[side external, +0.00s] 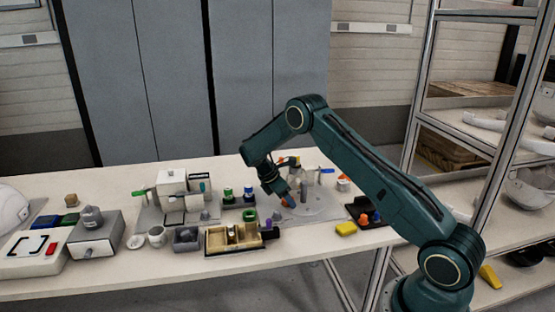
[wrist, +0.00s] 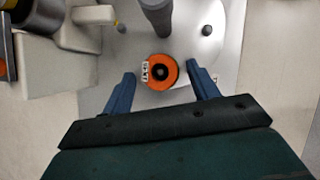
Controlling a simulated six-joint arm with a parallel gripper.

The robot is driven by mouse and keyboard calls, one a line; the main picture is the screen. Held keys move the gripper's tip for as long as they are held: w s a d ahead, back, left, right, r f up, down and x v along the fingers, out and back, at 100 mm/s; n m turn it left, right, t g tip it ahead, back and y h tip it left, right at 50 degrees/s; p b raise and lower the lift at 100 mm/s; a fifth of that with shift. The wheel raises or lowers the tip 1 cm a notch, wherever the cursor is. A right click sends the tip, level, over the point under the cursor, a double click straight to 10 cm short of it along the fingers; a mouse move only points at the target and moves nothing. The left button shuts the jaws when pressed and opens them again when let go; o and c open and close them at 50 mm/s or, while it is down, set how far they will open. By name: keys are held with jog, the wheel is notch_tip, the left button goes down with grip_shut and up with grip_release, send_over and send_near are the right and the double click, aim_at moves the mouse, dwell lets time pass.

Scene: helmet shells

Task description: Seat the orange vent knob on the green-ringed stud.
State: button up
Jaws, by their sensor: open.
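The orange vent knob (wrist: 160,71) shows from above in the wrist view as a round orange ring with a dark centre and a small marked white tag at its left. My gripper (wrist: 162,85) is open, its two blue fingers apart on either side of the knob. In the side view my gripper (side external: 281,199) points down over the grey round plate (side external: 318,210), with a bit of orange at its fingertips. I cannot tell whether the knob touches anything beneath it. No green ring shows around it; I cannot make out the green-ringed stud.
A grey post (wrist: 157,14) stands just beyond the knob, with a small grey peg (wrist: 207,29) to its right. A pale block (wrist: 65,65) is at the left.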

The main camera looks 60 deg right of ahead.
jog(key=v, duration=1.2)
jog(key=shift+r, duration=0.15)
dwell(0.4)
jog(key=s+a+r+m+t+y, duration=0.1)
jog(key=s+a+r+m+t, duration=0.2)
jog(key=r, duration=0.4)
jog(key=s+a+r+m, duration=0.1)
jog(key=s+a+r, duration=0.3)
jog(key=s+r, duration=0.15)
jog(key=s+a+r+m+t+y, duration=0.1)
jog(key=s+a+r+m+t, duration=0.15)
jog(key=r, duration=0.45)
jog(key=s+a+m+t+y, duration=0.1)
jog(key=s+a, duration=0.3)
jog(key=s, duration=0.3)
jog(key=s+a+m+t+y, duration=0.1)
jog(key=s+a+m, duration=0.1)
jog(key=s+a, duration=0.2)
jog(key=s+a+m+t+y, duration=0.1)
jog(key=s+a, duration=0.3)
jog(key=s, duration=0.7)
jog(key=shift+a+f+m, duration=0.25)
jog(key=shift+f+m, duration=0.15)
jog(key=shift+m, duration=0.35)
